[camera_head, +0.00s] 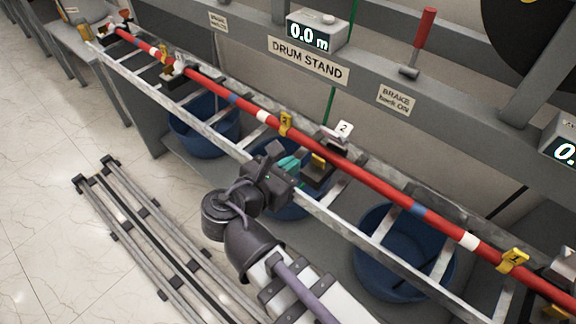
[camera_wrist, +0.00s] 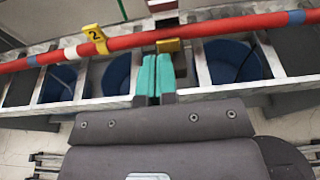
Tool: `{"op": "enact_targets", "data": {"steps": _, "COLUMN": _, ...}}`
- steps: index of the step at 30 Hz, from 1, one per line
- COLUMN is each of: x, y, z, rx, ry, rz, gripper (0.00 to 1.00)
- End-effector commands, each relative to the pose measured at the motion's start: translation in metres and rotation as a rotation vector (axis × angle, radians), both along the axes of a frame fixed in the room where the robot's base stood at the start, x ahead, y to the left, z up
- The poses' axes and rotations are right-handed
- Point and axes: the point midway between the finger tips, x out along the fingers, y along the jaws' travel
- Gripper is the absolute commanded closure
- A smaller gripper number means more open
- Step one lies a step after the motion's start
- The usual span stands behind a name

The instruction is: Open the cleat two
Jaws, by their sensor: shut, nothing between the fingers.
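Cleat two (camera_head: 322,172) is a dark block on the ladder-like rack under the red cable (camera_head: 365,178), with a white "2" label (camera_head: 343,128) behind it. A yellow tab (camera_head: 318,160) is on its near side; the tab also shows in the wrist view (camera_wrist: 168,46). The red cable passes over the cleat; I cannot tell from these views whether its clamp is latched. My gripper (camera_head: 294,163) has teal fingers, closed together and empty. In the wrist view the fingertips (camera_wrist: 157,57) are just short of the yellow tab, slightly left; contact cannot be told.
A yellow "2" tag (camera_wrist: 95,38) hangs on the cable left of the cleat. Blue tubs (camera_head: 400,250) stand below the rack. A red-handled lever (camera_head: 422,40) is on the beam behind. Floor rails (camera_head: 150,230) run at left.

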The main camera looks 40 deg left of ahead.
Motion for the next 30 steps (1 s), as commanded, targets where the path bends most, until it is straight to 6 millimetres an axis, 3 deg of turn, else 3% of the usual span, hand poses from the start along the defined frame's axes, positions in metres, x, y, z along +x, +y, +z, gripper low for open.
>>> {"op": "enact_targets", "data": {"steps": 8, "x": 0.060, "y": 0.001, "z": -0.019, "rx": 0.001, "ry": 0.001, "rz": -0.004, "gripper": 1.00}}
{"op": "enact_targets", "data": {"steps": 13, "x": 0.085, "y": 0.001, "z": 0.001, "rx": 0.001, "ry": 0.001, "rz": -0.002, "gripper": 1.00}}
{"op": "enact_targets", "data": {"steps": 18, "x": 0.095, "y": 0.001, "z": 0.005, "rx": 0.002, "ry": 0.001, "rz": -0.001, "gripper": 1.00}}
{"op": "enact_targets", "data": {"steps": 30, "x": 0.095, "y": 0.002, "z": 0.005, "rx": 0.001, "ry": 0.006, "rz": 0.002, "gripper": 1.00}}
